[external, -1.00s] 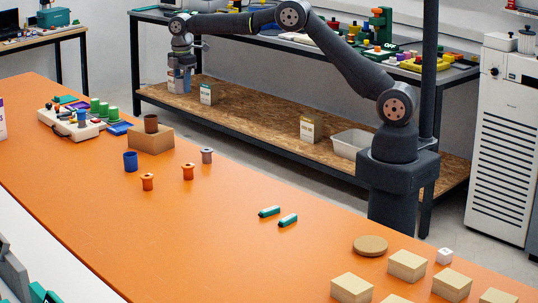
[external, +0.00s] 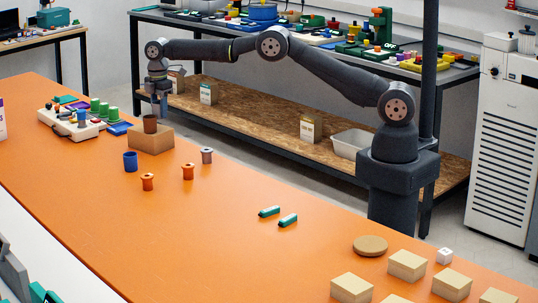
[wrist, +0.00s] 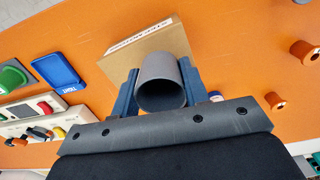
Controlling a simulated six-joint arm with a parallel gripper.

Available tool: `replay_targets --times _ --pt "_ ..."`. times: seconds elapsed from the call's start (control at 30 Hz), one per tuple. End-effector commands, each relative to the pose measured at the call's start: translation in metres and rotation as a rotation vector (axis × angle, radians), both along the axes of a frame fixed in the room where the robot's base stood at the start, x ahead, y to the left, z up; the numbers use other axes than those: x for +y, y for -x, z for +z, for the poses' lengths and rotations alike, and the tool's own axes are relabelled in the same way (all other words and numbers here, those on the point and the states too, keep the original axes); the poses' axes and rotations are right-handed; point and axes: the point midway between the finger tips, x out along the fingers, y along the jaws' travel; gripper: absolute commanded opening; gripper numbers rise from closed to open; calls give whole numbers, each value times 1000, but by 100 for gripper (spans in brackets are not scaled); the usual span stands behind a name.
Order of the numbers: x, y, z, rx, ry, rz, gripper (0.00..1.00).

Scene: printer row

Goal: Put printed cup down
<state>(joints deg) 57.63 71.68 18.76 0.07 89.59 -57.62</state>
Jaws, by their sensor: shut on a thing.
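My gripper (external: 159,111) hangs over the back of the cardboard box (external: 150,140) in the external view. In the wrist view its two blue fingers (wrist: 159,98) are shut on a grey, hollow cup (wrist: 166,72), with its dark mouth towards the camera. The held cup overlaps the near side of the box (wrist: 138,50) there. In the external view I cannot clearly make out the held cup.
A blue cup (external: 130,162), two orange spools (external: 147,182) (external: 188,171) and a grey spool (external: 207,156) stand in front of the box.

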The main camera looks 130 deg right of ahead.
Motion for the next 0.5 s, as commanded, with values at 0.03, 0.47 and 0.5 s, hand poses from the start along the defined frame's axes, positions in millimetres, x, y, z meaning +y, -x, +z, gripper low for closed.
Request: replay_targets --times 0.03,0.47,0.5 --pt "1 1 -8 2 -4 0 20" --pt "0 1 -35 0 -1 0 20" --pt "0 1 -35 1 -1 0 20"
